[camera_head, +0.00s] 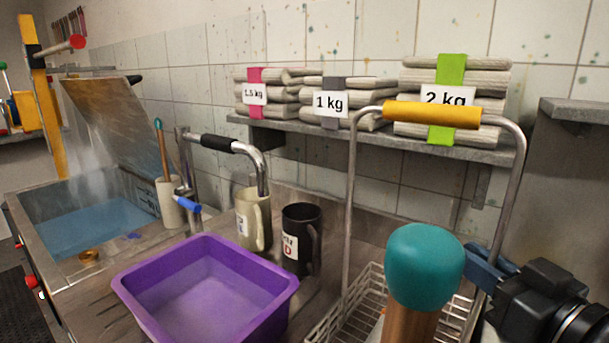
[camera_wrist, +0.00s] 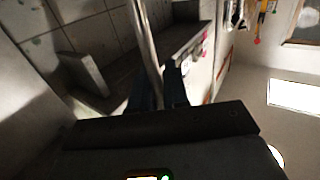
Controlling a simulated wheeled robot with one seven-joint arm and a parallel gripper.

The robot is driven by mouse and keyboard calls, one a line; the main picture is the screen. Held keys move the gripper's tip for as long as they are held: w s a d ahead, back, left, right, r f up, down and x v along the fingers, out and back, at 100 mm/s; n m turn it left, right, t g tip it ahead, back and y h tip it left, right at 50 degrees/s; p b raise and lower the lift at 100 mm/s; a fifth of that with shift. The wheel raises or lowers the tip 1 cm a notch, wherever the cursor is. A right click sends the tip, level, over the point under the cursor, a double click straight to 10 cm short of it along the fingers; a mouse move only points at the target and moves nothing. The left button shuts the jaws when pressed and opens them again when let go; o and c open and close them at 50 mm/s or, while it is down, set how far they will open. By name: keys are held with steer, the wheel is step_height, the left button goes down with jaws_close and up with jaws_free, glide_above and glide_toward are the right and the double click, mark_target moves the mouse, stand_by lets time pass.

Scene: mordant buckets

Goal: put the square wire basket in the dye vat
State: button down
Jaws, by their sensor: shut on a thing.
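The square wire basket (camera_head: 337,318) is at the bottom right of the head view. Its tall metal handle with a yellow grip (camera_head: 432,115) rises above it. My gripper (camera_head: 487,270) is shut on the right upright of this handle. The upright also runs between my blue fingers in the wrist view (camera_wrist: 159,92). The basket's bottom is out of view, so I cannot tell whether it rests on anything. The dye vat (camera_head: 42,262), a steel tank with blue liquid, is at the left. Its lid (camera_head: 118,120) is tilted open and steam rises.
A purple basin (camera_head: 205,290) stands between vat and basket. A beige mug (camera_head: 254,220) and a dark mug (camera_head: 301,238) stand behind it. A teal-knobbed wooden handle (camera_head: 424,265) hides part of the basket. A wall shelf (camera_head: 400,150) holds folded cloth stacks behind the basket handle.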

steer(key=shift+r+v, duration=0.2)
steer(key=shift+v, duration=1)
